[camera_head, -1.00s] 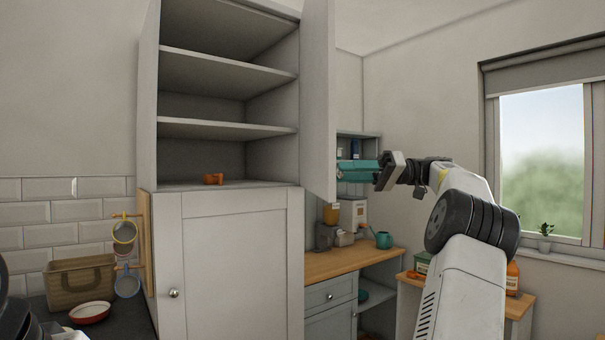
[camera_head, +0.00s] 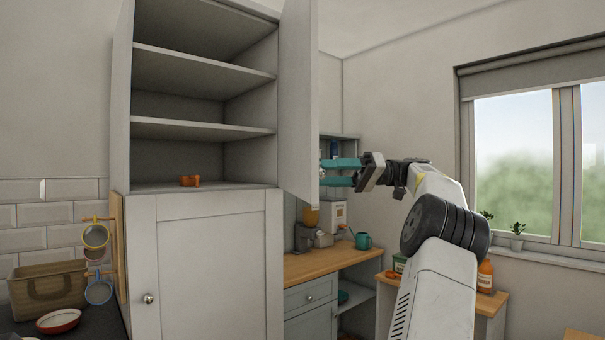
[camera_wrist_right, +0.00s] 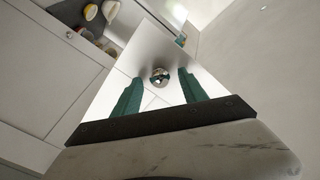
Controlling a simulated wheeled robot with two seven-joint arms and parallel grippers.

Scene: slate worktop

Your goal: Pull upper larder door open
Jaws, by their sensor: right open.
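The upper larder door (camera_head: 298,110) is swung wide open at the right side of the larder cabinet (camera_head: 120,150) in the head view. Its round metal knob (camera_wrist_right: 159,77) shows between the teal fingers of my right gripper (camera_wrist_right: 160,75) in the right wrist view. The fingers are apart, with a gap on each side of the knob. In the head view the right gripper (camera_head: 338,172) is at the door's outer face, near its lower free edge. My left gripper is not in view.
An orange item (camera_head: 190,181) sits on the open cupboard's floor. The lower larder door (camera_head: 210,265) is closed. A wooden counter (camera_head: 320,261) with several kitchen items lies below my right arm. A basket (camera_head: 48,289) and red-rimmed bowl (camera_head: 58,320) are at lower left.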

